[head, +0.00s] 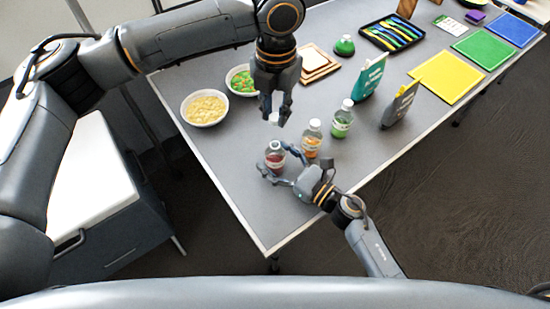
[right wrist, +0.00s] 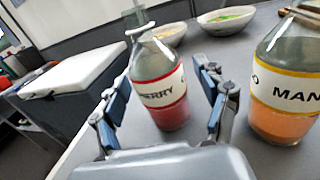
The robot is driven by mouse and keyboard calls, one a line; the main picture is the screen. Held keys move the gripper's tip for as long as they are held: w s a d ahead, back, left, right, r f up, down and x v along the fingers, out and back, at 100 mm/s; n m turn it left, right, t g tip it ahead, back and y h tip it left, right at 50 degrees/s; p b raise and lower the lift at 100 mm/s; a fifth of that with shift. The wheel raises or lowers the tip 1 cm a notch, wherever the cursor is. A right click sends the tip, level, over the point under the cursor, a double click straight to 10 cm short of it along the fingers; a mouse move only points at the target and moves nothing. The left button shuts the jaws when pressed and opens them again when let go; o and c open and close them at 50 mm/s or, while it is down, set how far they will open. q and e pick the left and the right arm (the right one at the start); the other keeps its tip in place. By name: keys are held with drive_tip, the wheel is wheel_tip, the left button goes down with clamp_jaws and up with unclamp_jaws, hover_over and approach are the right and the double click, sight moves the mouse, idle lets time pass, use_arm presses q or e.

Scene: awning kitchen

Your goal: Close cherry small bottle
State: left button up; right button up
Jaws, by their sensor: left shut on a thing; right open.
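The cherry bottle (head: 275,158) is small and clear with red contents and stands upright near the table's front edge. In the right wrist view the cherry bottle (right wrist: 160,88) stands between the fingers of my right gripper (right wrist: 165,110). My right gripper (head: 274,173) is open around the bottle, a finger on each side. My left gripper (head: 275,112) points down above and behind the bottle, shut on a small white cap (head: 273,117). The cap appears apart from the bottle in the head view. The bottle's mouth is hard to make out in the right wrist view.
A mango bottle (head: 312,140) with orange contents stands close to the right, also in the right wrist view (right wrist: 285,95). A green bottle (head: 342,120) stands beyond it. Two food bowls (head: 205,108) (head: 240,80) are behind left. The table's front corner (head: 265,235) is clear.

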drive_tip(key=shift+w+a, duration=0.1)
drive_tip(key=shift+a, duration=0.05)
clamp_jaws()
use_arm(q)
drive_tip(key=shift+f, duration=2.5)
drive_tip(key=shift+f, duration=0.1)
drive_tip(key=shift+f, duration=0.8)
drive_tip(key=shift+f, duration=0.55)
